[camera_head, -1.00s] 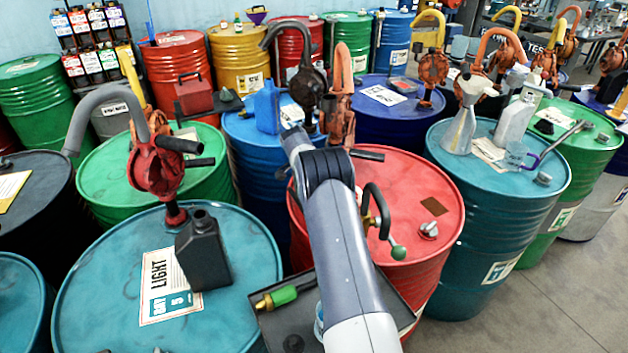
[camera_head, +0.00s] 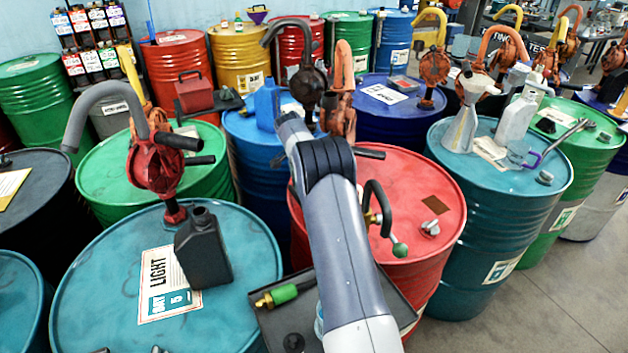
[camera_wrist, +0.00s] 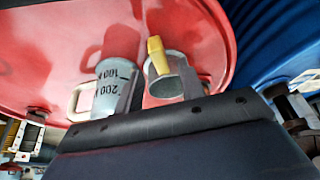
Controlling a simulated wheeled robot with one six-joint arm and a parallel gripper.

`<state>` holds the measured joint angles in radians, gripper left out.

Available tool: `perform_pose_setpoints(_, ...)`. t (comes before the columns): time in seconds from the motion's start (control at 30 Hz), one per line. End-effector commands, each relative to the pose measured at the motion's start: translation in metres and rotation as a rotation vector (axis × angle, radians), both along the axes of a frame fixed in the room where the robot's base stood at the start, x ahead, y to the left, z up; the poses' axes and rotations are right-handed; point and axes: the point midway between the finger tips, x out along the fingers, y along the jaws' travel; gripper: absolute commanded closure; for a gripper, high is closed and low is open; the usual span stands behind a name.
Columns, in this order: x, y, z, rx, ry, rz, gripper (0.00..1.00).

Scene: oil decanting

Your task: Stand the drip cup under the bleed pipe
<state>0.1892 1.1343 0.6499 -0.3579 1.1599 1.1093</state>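The bleed pipe appears to be the dark bent pipe (camera_head: 373,200) with a green knob on top of the red drum (camera_head: 440,180). In the wrist view, a grey cup with dark 100 and 200 marks (camera_wrist: 117,85) shows against the red drum top, with a pale handle at its left. Beside it is a second grey cup-like vessel (camera_wrist: 172,87) with a yellow piece across its rim. I cannot tell which is the drip cup. In the head view my arm hides the cups and my gripper. In the wrist view a dark bar of my gripper (camera_wrist: 160,122) crosses below the cups; the finger spacing is unclear.
A black tray (camera_head: 262,322) with a green-and-brass fitting sits before the red drum. A black canister (camera_head: 203,250) stands on the teal drum at left. A red hand pump (camera_head: 155,165) and a blue can (camera_head: 267,105) stand nearby. Drums crowd closely around; open floor shows at lower right.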

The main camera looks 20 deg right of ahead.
Motion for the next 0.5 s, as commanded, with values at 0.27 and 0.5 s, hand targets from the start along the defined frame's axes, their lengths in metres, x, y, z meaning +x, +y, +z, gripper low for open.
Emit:
perform_pose_setpoints(0.27,-0.008,0.020,0.051,-0.001,-0.003,0.001,0.62)
perform_pose_setpoints(0.5,-0.011,0.027,0.069,0.000,0.000,0.001,0.62)
